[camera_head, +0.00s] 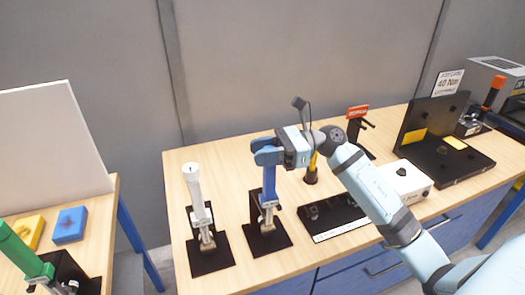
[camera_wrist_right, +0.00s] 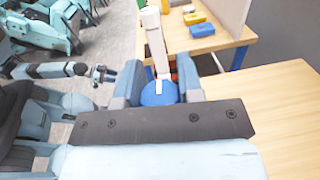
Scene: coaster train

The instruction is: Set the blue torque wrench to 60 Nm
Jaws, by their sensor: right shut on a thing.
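The blue torque wrench (camera_head: 269,182) stands upright in a holder on a black plate on the wooden table. My right gripper (camera_head: 266,152) is shut on its upper end. In the right wrist view the round blue end (camera_wrist_right: 158,95) with a white mark sits between the two fingers of my right gripper (camera_wrist_right: 162,88). Any scale reading on the wrench is too small or hidden. My left gripper (camera_wrist_right: 104,75) shows small at the left of the right wrist view, away from the wrench; its opening is unclear.
A white wrench (camera_head: 194,190) stands upright just left of the blue one. A green wrench (camera_head: 20,252) is on the left table. A black tray (camera_head: 335,221), a white box (camera_head: 407,178) and a black stand with a "40 Nm" sign (camera_head: 448,82) are to the right.

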